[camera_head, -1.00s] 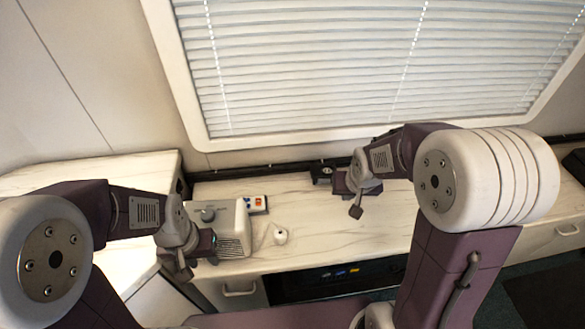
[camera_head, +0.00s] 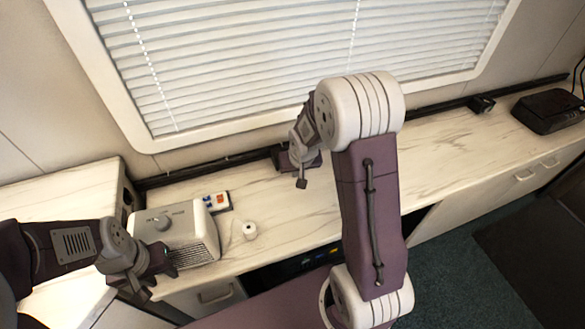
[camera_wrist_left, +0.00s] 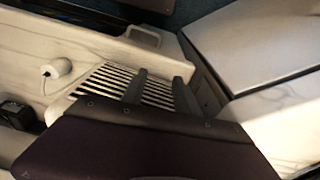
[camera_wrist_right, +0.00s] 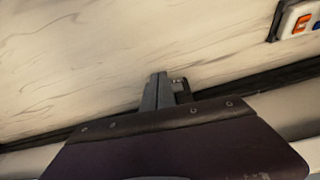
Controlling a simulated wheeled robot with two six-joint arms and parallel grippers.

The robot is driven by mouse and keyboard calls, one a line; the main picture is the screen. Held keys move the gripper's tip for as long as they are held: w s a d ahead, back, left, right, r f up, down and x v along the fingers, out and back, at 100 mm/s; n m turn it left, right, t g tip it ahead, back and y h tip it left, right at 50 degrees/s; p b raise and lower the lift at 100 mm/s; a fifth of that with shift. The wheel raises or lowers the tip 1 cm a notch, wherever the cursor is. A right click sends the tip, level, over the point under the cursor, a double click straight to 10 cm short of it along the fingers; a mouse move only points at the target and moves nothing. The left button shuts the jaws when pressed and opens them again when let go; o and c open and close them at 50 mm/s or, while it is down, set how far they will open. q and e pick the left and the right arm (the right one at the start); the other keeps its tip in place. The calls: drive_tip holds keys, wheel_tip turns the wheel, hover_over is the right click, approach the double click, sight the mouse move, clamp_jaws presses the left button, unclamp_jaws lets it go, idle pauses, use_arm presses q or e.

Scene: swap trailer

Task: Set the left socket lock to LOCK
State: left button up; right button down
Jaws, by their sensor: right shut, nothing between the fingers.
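A small dark box on the counter's back edge (camera_head: 279,153), which looks like the left socket, is mostly hidden behind my right arm. Its lock and setting cannot be read. My right gripper (camera_head: 301,182) is just in front of it, shut and empty. In the right wrist view its fingers (camera_wrist_right: 158,90) are together, with a small dark part (camera_wrist_right: 181,86) showing just behind them; I cannot tell whether they touch. My left gripper (camera_head: 150,285) hangs by the front left corner of the heater-like box (camera_head: 180,232). Its fingers (camera_wrist_left: 160,95) are apart with nothing held.
A strip with red and blue switches (camera_head: 217,202) lies behind the heater box. A small white round object (camera_head: 250,231) stands to its right. Another small dark box (camera_head: 482,104) and a black device (camera_head: 550,110) are far right. The counter's middle right is clear.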

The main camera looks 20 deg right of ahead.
drive_tip(key=b+x, duration=0.1)
drive_tip(key=x, duration=0.3)
drive_tip(key=shift+f, duration=0.25)
drive_tip(key=w, duration=0.1)
drive_tip(key=w+p, duration=0.1)
drive_tip(key=w, duration=0.1)
drive_tip(key=shift+w+d+r, duration=0.1)
drive_tip(key=shift+w+d, duration=0.1)
drive_tip(key=shift+d, duration=0.15)
drive_tip(key=shift+w, duration=0.35)
drive_tip(key=shift+w+d+p, duration=0.15)
drive_tip(key=shift+w+p, duration=0.1)
drive_tip(key=shift+p, duration=0.05)
